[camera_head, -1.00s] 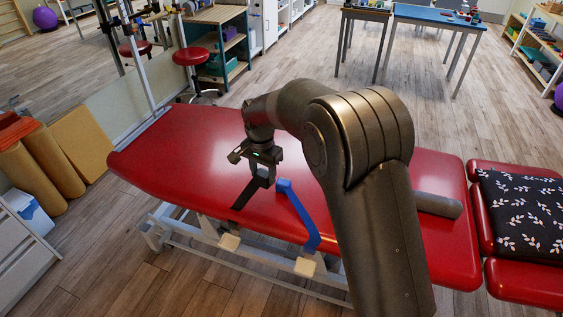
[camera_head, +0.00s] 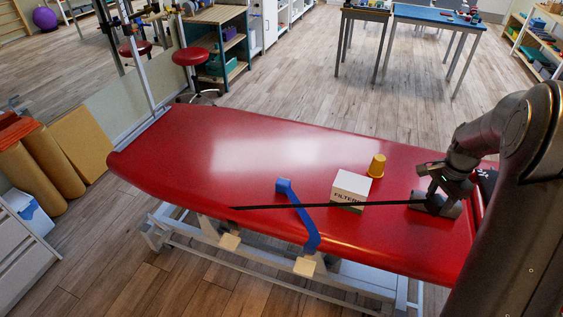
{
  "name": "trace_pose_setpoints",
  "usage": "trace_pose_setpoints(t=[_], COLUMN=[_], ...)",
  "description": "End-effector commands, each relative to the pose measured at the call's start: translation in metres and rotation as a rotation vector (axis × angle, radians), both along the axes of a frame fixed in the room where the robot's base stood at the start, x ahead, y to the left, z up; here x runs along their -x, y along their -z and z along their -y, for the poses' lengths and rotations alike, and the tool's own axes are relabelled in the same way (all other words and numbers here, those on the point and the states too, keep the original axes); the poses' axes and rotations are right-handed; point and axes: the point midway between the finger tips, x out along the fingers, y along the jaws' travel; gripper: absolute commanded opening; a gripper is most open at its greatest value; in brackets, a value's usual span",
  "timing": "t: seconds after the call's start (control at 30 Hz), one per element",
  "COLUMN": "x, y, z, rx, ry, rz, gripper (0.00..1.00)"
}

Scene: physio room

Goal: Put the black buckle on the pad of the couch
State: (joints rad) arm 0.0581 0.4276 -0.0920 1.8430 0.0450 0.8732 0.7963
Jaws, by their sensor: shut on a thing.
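The red pad (camera_head: 200,160) of the couch spans the middle of the view. My gripper (camera_head: 431,202) is at the pad's right part, low over it, shut on the end of a black strap (camera_head: 270,207). The black buckle is at my fingers, too small and dark to make out apart from them. The strap runs taut and nearly level from the pad's front edge on the left across to my gripper, passing the blue strap and the white box. I cannot tell whether the buckle touches the pad.
A blue strap (camera_head: 297,212) hangs over the pad's front edge. A white box (camera_head: 350,187) marked FILTER and a yellow cup (camera_head: 377,166) stand on the pad. A grey roller (camera_head: 451,210) lies beside my gripper. The pad's left half is clear.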

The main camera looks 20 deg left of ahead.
Motion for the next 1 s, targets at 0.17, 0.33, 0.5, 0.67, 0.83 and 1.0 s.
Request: trace_pose_setpoints(t=[0.17, 0.33, 0.5, 0.67, 0.83, 1.0], x=[0.029, 0.048, 0.058, 0.057, 0.057, 0.055], y=[0.000, 0.001, 0.014, 0.038, 0.050, 0.053], z=[0.066, 0.099, 0.113, 0.113, 0.112, 0.110], rx=[-0.002, -0.003, -0.005, -0.004, -0.004, -0.003], ry=[0.119, 0.185, 0.214, 0.212, 0.212, 0.210], rz=[0.000, 0.001, -0.004, -0.002, 0.000, 0.001], gripper=[0.22, 0.22, 0.22, 0.22, 0.22, 0.22])
